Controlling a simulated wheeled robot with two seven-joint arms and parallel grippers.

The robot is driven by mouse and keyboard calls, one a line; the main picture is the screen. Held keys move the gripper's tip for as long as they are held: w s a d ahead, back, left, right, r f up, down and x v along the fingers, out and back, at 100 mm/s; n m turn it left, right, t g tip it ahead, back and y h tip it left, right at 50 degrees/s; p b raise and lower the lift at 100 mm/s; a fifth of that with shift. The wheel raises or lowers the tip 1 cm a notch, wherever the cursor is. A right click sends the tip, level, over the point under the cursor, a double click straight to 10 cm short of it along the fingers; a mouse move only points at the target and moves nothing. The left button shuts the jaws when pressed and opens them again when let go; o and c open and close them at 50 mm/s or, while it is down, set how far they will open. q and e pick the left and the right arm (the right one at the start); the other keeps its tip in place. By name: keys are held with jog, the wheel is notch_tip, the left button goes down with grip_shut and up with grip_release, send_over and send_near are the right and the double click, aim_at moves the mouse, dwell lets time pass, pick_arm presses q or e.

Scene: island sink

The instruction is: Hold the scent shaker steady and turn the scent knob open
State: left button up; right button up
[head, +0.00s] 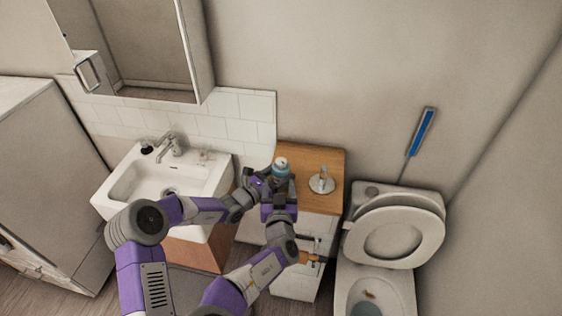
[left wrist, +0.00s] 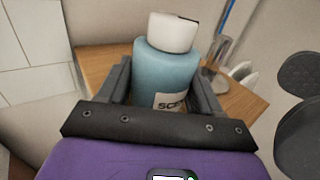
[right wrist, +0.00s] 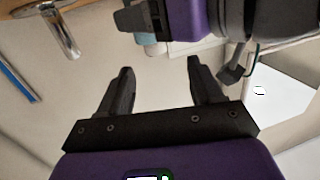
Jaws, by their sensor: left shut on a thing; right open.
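The scent shaker is a light blue bottle (left wrist: 163,72) with a white knob (left wrist: 172,32) on top and a label partly reading "SCE". In the head view the shaker (head: 281,170) stands near the left side of the wooden cabinet top. My left gripper (left wrist: 157,78) is shut around its blue body, one finger on each side. My right gripper (right wrist: 157,68) is open, with nothing between its fingers. The right wrist view shows the left gripper and part of the shaker (right wrist: 146,39) beyond the right fingers, apart from them. In the head view the arms hide the lower shaker.
A metal dispenser-like item (head: 321,181) stands right of the shaker on the wooden top (head: 325,160). The sink (head: 150,188) is to the left and the toilet (head: 390,235) to the right.

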aim_at(281, 165)
jog(key=shift+t+h, duration=0.4)
jog(key=w, duration=1)
jog(key=shift+w+d+r, duration=0.2)
jog(key=shift+w+d, duration=0.05)
jog(key=shift+d, duration=0.1)
jog(key=shift+c, duration=0.4)
jog(key=c, duration=0.9)
